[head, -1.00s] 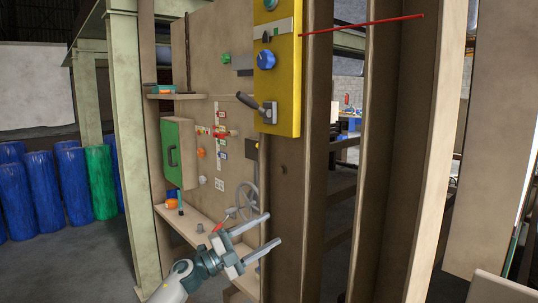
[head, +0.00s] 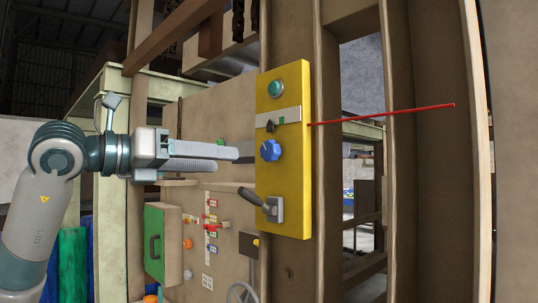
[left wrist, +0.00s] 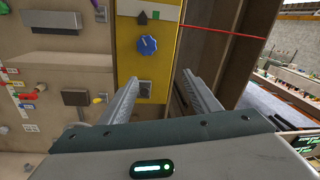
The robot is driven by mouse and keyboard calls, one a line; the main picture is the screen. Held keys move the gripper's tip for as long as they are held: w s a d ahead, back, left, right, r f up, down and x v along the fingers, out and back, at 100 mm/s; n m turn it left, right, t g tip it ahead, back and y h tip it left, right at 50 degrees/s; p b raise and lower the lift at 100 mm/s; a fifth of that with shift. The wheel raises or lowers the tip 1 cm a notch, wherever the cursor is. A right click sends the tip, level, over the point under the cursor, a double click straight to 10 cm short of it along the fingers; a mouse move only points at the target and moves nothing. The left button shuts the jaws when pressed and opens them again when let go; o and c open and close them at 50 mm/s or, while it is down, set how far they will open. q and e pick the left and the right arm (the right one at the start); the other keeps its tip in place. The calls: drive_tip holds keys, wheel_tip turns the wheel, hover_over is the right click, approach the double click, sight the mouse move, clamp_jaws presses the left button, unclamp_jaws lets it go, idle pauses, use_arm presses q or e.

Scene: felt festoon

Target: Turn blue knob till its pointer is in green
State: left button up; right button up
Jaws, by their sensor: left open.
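The blue knob (head: 270,150) sits on a yellow upright panel (head: 291,85). It also shows in the left wrist view (left wrist: 147,44), ahead of and between the finger lines. Above the knob is a white strip (head: 291,114) with a dark pointer (head: 270,126) and a small green patch (head: 280,119). The pointer stands left of the green patch. My left gripper (head: 228,157) is open and empty, with its fingers pointing at the panel, left of the knob and apart from it. It also shows in the left wrist view (left wrist: 160,80). My right gripper is out of view.
A green round button (head: 275,88) is above the strip, and a dark lever (head: 250,196) is below the knob. A thin red rod (head: 390,114) sticks out right of the panel. A brown backboard with a green box (head: 154,240) and small fittings lies behind.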

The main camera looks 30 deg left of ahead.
use_arm(q)
wheel_tip(320, 180, up, 2)
drive_tip(key=s+a+t+y, duration=0.1)
drive_tip(key=s+a+y, duration=0.1)
drive_tip(key=a, duration=0.1)
drive_tip(key=p, duration=0.4)
approach(267, 153)
drive_tip(key=shift+n, duration=0.4)
drive_tip(key=p+x, duration=0.2)
drive_tip(key=x, duration=0.5)
drive_tip(key=shift+w+r, duration=0.15)
drive_tip(key=shift+w, duration=0.1)
drive_tip(key=shift+p+x, duration=0.4)
drive_tip(key=shift+x, duration=0.35)
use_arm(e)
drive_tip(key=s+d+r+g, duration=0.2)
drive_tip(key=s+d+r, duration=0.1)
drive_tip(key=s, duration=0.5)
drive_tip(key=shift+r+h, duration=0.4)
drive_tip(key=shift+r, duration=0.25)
use_arm(q)
drive_tip(key=c, duration=1.1)
